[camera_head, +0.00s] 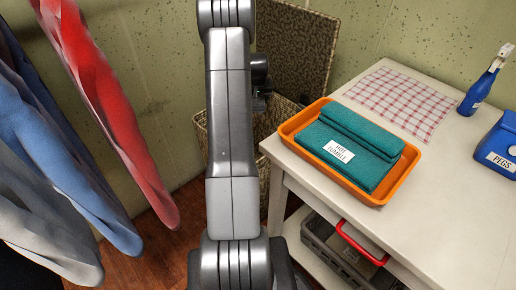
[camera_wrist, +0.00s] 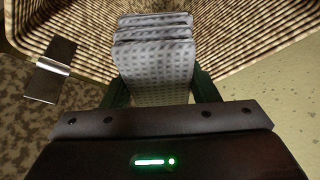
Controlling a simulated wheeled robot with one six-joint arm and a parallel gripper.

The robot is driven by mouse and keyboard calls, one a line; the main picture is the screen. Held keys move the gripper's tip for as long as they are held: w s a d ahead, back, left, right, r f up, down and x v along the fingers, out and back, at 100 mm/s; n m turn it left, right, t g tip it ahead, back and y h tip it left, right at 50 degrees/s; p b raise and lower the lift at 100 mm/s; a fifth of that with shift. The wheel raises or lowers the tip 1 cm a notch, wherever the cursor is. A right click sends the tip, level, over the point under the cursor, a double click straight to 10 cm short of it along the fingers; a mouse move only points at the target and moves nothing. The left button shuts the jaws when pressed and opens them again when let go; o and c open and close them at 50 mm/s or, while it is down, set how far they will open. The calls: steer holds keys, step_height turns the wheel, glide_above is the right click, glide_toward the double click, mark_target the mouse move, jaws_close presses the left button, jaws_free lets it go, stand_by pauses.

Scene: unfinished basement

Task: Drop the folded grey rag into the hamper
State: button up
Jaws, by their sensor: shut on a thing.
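The folded grey rag (camera_wrist: 153,75) is a thick, patterned grey bundle in the wrist view. My gripper (camera_wrist: 152,92) is shut on it, with a dark finger on each side. The woven hamper (camera_wrist: 240,32) shows its striped wall around and beyond the rag in the wrist view. I cannot tell how far the rag is above or inside it. In the head view the hamper (camera_head: 201,135) stands behind my arm, its raised lid (camera_head: 297,48) against the wall. My arm hides much of the hamper, and the rag and gripper do not show there.
A white table (camera_head: 448,210) stands at right with an orange tray (camera_head: 376,198) holding a folded teal cloth (camera_head: 350,140), a checked cloth (camera_head: 400,100), a blue bottle (camera_head: 480,88) and a blue pegs box (camera_head: 497,150). Red, blue and grey clothes (camera_head: 105,100) hang at left.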

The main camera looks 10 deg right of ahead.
steer(key=shift+f+b, duration=0.7)
steer(key=shift+f, duration=1.05)
steer(key=o, duration=0.9)
steer(key=shift+o, duration=0.2)
steer(key=shift+r, duration=0.1)
steer(key=p+v, duration=0.2)
steer(key=v, duration=1.1)
steer(key=shift+s+r, duration=0.2)
steer(key=shift+r, duration=0.15)
